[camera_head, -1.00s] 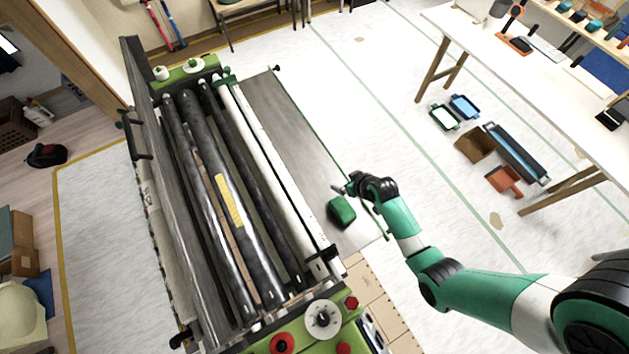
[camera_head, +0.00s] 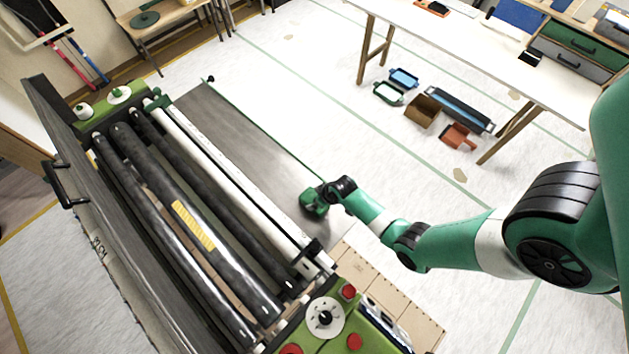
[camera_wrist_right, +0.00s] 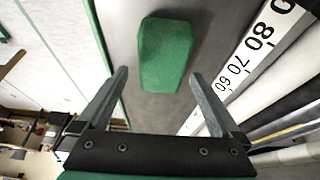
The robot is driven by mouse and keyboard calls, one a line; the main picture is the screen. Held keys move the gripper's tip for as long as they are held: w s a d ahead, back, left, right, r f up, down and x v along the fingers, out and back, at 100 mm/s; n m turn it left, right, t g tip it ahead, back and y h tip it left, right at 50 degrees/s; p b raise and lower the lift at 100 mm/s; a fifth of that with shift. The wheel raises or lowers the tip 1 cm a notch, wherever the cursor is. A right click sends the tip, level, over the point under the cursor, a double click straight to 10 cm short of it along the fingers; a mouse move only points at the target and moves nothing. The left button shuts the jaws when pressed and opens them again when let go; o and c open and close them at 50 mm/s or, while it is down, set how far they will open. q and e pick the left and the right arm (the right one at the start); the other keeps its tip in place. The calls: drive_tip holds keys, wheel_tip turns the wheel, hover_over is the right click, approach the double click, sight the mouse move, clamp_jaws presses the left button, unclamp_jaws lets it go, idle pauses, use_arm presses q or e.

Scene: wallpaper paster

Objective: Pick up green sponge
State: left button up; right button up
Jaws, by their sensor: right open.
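The green sponge (camera_wrist_right: 165,55) lies on the grey side tray (camera_wrist_right: 122,22) of the pasting machine in the right wrist view. My right gripper (camera_wrist_right: 158,85) is open, with its two fingers apart. The sponge is just beyond the fingertips, roughly centred between them, and is not held. In the head view the sponge (camera_head: 313,203) is partly covered by my right gripper (camera_head: 322,196), which is over it near the tray's front end. My left gripper is in neither view.
The machine's long rollers (camera_head: 190,225) lie to the left of the tray. A white scale with numbers (camera_wrist_right: 255,45) runs beside the sponge. A control panel with a dial (camera_head: 324,318) is at the front. A white table (camera_head: 455,45) stands at the right, with trays and a box (camera_head: 423,111) below.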

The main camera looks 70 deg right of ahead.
sight(307, 197)
drive_tip(key=b+x, duration=0.1)
drive_tip(key=x, duration=0.1)
drive_tip(key=b+x, duration=0.1)
drive_tip(key=x, duration=0.1)
drive_tip(key=shift+a+f+b, duration=0.2)
drive_tip(key=shift+f+b, duration=0.1)
drive_tip(key=shift+w+d+f, duration=0.1)
drive_tip(key=shift+f, duration=0.05)
drive_tip(key=shift+f, duration=0.2)
drive_tip(key=c, duration=1.2)
